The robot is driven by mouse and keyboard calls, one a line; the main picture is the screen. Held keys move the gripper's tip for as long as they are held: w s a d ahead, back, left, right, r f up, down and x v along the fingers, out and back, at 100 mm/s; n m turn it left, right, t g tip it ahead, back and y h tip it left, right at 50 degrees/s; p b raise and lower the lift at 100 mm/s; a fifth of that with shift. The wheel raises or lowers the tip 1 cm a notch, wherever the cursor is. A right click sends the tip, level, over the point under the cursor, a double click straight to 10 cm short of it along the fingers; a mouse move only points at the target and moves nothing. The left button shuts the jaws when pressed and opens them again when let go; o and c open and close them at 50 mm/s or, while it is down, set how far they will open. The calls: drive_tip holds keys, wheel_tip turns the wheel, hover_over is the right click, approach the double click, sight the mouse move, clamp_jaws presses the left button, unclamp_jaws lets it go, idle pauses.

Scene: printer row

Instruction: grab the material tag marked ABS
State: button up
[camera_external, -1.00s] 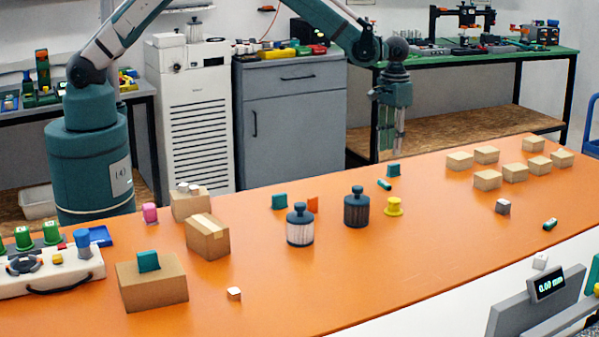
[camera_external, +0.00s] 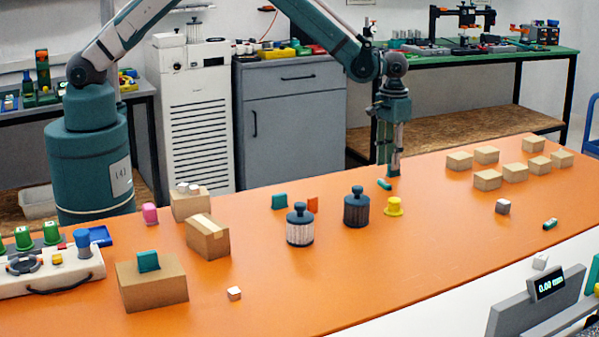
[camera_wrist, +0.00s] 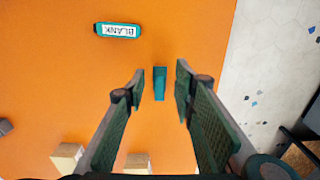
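A small teal tag (camera_wrist: 160,84) stands upright on the orange table in the wrist view, between and beyond my fingertips. No lettering on it is readable from above. My gripper (camera_wrist: 160,82) is open, with one finger on each side of the tag and apart from it. In the external view, my gripper (camera_external: 389,168) is low at the table's back edge and mostly covers this tag. Another teal tag (camera_external: 279,201) stands further left, and one (camera_external: 148,261) stands on a cardboard box. An orange tag (camera_external: 312,204) is partly behind a jar. I cannot read ABS on any.
A teal cylinder marked BLANK (camera_wrist: 118,31) lies near the tag. A yellow spool (camera_external: 394,207) and two dark-lidded jars (camera_external: 300,226) (camera_external: 356,208) stand nearby. Several small cardboard boxes (camera_external: 487,180) are to the right. The front middle of the table is clear.

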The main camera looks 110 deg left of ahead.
drive_tip(key=shift+f, duration=1.35)
drive_tip(key=c, duration=0.7)
